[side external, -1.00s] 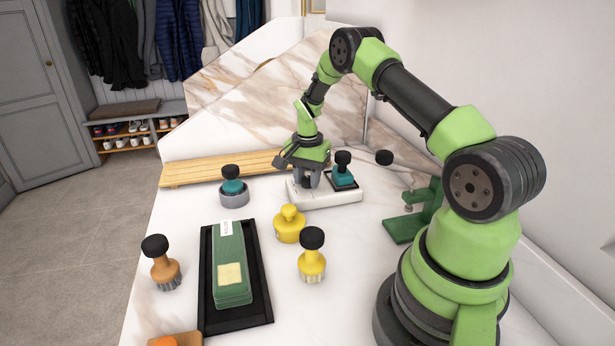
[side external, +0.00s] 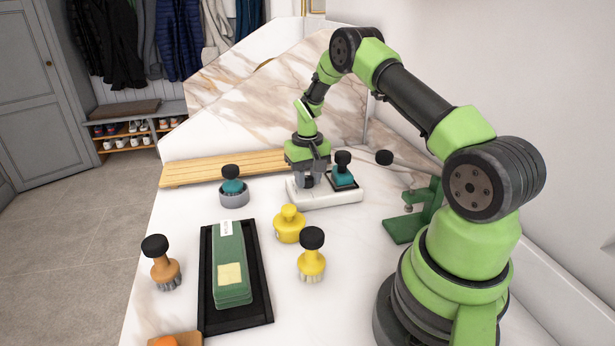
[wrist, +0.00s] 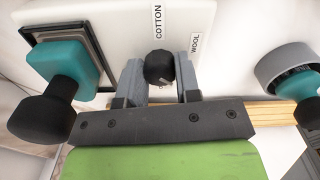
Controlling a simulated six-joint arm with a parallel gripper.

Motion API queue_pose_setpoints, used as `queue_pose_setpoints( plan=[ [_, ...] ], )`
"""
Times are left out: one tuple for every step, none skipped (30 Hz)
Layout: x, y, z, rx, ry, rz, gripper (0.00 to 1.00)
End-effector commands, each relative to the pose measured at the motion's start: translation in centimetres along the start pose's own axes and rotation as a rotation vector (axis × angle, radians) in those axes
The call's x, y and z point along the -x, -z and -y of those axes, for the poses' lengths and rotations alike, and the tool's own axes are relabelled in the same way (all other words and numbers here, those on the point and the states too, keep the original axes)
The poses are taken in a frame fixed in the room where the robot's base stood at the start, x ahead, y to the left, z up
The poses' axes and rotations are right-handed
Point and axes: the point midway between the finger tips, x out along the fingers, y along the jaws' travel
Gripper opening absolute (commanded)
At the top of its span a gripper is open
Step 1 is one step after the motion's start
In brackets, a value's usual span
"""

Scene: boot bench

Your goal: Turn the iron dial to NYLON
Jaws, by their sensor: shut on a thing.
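The iron dial is a dark round knob (wrist: 159,67) on a white base (side external: 336,198). My gripper (side external: 308,181) points down over the left part of that base. In the wrist view its two grey fingers (wrist: 159,78) stand on either side of the dial, shut on it. A COTTON label (wrist: 157,22) and a WOOL label (wrist: 195,43) show on the white base close to the dial. I see no NYLON label. In the side view the fingers largely hide the dial, and the labels cannot be read.
A teal tool with a black knob (side external: 342,158) stands on a dark pad on the same base, close beside my gripper. A grey cup (side external: 234,199) holding another teal tool is to the left. A wooden slat board (side external: 210,170) lies behind. Yellow tools (side external: 289,225) stand in front.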

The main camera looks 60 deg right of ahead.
Motion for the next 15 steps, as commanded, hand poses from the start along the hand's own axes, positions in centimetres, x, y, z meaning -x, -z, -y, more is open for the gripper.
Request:
queue_pose_setpoints(
  plan=[
    [0.10,0.03,0.00,0.019,0.001,-0.001,0.07],
    [0.10,0.03,0.00,0.031,0.000,-0.001,0.07],
    [0.10,0.03,0.00,0.046,0.000,-0.001,0.07],
    [0.10,0.03,0.00,0.056,0.000,-0.001,0.07],
    [0.10,0.03,0.00,0.064,0.000,-0.001,0.07],
    [0.10,0.03,0.00,0.074,0.000,-0.001,0.07],
    [0.10,0.03,0.00,0.081,0.000,-0.001,0.07],
    [0.11,0.03,0.00,0.086,0.000,-0.001,0.07],
    [0.11,0.03,0.00,0.092,0.000,-0.001,0.07],
    [0.11,0.03,0.00,0.095,0.000,-0.001,0.07],
    [0.11,0.03,0.00,0.098,0.000,-0.001,0.07],
    [0.11,0.03,0.00,0.101,0.000,-0.001,0.07],
    [0.11,0.03,0.00,0.102,0.000,-0.001,0.07],
    [0.11,0.03,0.00,0.103,0.000,-0.001,0.07],
    [0.11,0.03,0.00,0.104,0.000,-0.001,0.07]
  ],
)
